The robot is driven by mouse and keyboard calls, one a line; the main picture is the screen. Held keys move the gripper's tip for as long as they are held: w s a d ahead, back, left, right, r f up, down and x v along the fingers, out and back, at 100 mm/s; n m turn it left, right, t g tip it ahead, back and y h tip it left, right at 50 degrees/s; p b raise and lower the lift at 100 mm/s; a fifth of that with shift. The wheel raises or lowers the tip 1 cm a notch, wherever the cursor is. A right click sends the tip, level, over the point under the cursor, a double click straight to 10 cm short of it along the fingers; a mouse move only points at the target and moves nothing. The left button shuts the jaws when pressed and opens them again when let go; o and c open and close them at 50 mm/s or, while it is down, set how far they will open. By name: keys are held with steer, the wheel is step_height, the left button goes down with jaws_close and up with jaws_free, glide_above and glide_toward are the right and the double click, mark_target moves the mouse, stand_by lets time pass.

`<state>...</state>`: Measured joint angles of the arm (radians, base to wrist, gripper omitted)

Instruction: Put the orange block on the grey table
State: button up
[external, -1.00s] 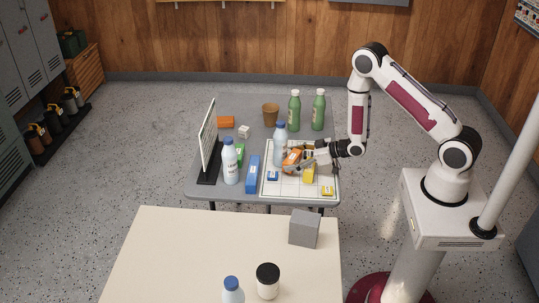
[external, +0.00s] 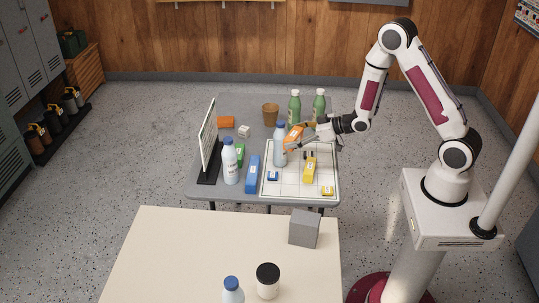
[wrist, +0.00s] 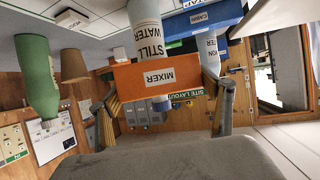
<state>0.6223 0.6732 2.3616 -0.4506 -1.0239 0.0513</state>
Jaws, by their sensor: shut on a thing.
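My gripper (external: 301,142) is shut on an orange block (external: 294,136) and holds it tilted above the grey table (external: 232,104). In the wrist view the orange block (wrist: 145,76) carries a white label reading MIXER and sits between the two fingers of my gripper (wrist: 166,102). A white gridded board (external: 283,187) lies on the table's right part, below the held block. Yellow blocks (external: 309,169) and a small blue block (external: 272,176) lie on it.
A blue-capped bottle (external: 280,148) stands close beside the held block. Two green bottles (external: 294,110) and a brown cup (external: 270,113) stand behind. Another bottle (external: 230,163), an upright panel (external: 208,145) and a long blue block (external: 253,173) occupy the left. A cream table (external: 180,255) stands in front.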

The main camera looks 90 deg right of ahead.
mark_target(294, 131)
step_height(294, 131, up, 16)
stand_by(0.8)
stand_by(0.7)
stand_by(0.3)
steer(key=w+a+f+n+y, duration=0.1)
steer(key=w+a, duration=0.2)
steer(key=a, duration=0.9)
steer(key=w+a+f+n+y, duration=0.1)
steer(key=w+a, duration=0.3)
steer(key=a, duration=0.9)
steer(key=shift+w, duration=0.2)
steer(key=shift+r, duration=0.2)
